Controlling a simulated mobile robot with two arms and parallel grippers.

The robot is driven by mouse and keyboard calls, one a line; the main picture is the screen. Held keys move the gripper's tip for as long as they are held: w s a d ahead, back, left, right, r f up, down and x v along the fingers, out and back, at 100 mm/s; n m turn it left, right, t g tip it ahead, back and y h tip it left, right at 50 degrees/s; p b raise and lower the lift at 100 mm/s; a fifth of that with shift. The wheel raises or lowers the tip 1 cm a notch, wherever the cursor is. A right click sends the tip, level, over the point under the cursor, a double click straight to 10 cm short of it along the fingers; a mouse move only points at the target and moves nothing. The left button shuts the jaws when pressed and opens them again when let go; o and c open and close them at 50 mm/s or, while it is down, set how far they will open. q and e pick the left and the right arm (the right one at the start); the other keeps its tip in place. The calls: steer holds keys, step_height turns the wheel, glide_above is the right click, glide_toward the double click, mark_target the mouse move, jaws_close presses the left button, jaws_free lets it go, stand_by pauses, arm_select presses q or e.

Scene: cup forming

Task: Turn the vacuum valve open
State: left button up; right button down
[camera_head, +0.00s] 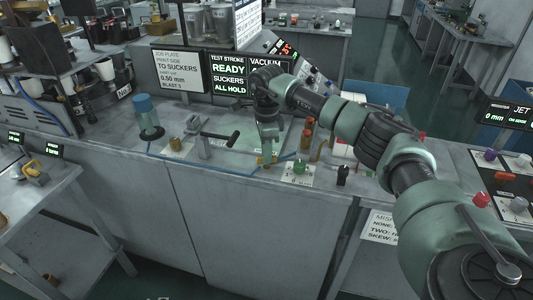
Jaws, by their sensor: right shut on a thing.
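My right gripper (267,150) comes down from above at the front of the grey bench, in the middle of the picture. It is shut on the vacuum valve (265,163), a small brass-coloured part that shows at the fingertips near the blue hose. The fingers hide most of the valve, so I cannot tell its handle angle. A sign headed VACUUM (265,63) stands behind, and my arm covers its lower part. My left gripper is not in view.
A blue-topped cylinder (147,112) and a black-handled lever (220,139) stand left of the gripper. A green knob (300,167) and a black switch (342,173) are close on the right. A blue hose (205,163) runs along the bench front.

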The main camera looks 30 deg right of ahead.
steer(key=m, duration=0.4)
steer(key=shift+m, duration=0.7)
steer(key=c, duration=1.5)
jaws_free()
steer(key=shift+o, duration=0.2)
step_height(320, 180, up, 8)
steer(key=shift+d+f+b, duration=0.1)
steer(key=shift+f+b, duration=0.05)
steer(key=shift+b, duration=0.7)
steer(key=shift+s, duration=0.1)
